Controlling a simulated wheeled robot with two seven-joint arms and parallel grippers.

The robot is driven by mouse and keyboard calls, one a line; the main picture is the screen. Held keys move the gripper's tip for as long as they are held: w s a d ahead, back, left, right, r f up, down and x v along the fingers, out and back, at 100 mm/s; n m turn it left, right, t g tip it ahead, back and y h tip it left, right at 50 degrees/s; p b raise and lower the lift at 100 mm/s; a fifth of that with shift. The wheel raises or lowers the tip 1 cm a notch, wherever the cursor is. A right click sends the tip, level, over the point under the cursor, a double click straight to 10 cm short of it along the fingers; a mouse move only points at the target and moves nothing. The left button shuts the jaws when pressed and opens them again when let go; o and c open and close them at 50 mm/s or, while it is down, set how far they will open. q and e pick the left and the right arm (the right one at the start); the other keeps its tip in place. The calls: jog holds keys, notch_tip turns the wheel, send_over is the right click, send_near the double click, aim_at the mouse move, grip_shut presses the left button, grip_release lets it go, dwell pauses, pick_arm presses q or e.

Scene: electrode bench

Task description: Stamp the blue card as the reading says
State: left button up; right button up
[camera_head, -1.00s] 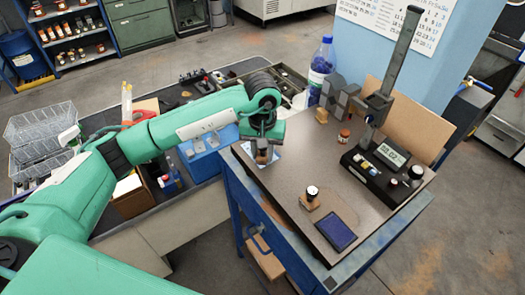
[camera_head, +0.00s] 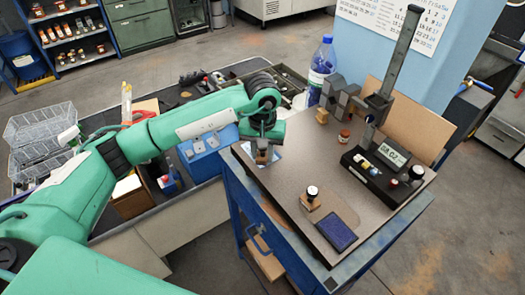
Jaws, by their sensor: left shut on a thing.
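My left gripper (camera_head: 262,149) is low over the left side of the bench top, shut on a small brown wooden thing that looks like a stamp, mostly hidden by the jaws. A pale blue card (camera_head: 275,161) lies flat under it, partly covered; I cannot tell whether the stamp touches it. Another stamp (camera_head: 310,198), with a black and white top and wooden base, stands near the middle front. A dark blue ink pad (camera_head: 337,231) lies to its right. A black meter (camera_head: 376,175) with a lit display (camera_head: 392,154) stands at the right; its digits are too small to read surely. My right gripper is out of view.
A small wooden block (camera_head: 322,115), a red-brown jar (camera_head: 343,136) and grey blocks (camera_head: 340,95) stand at the back. A blue-capped bottle (camera_head: 322,65) is behind them. A tall dark post (camera_head: 400,60) rises by the meter. The bench top's middle is clear.

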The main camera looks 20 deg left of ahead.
pick_arm(q)
jog(key=shift+f, duration=0.1)
notch_tip(320, 180, up, 2)
jog(key=shift+w+a, duration=0.1)
jog(key=shift+r+p, duration=0.55)
jog(key=shift+r, duration=2)
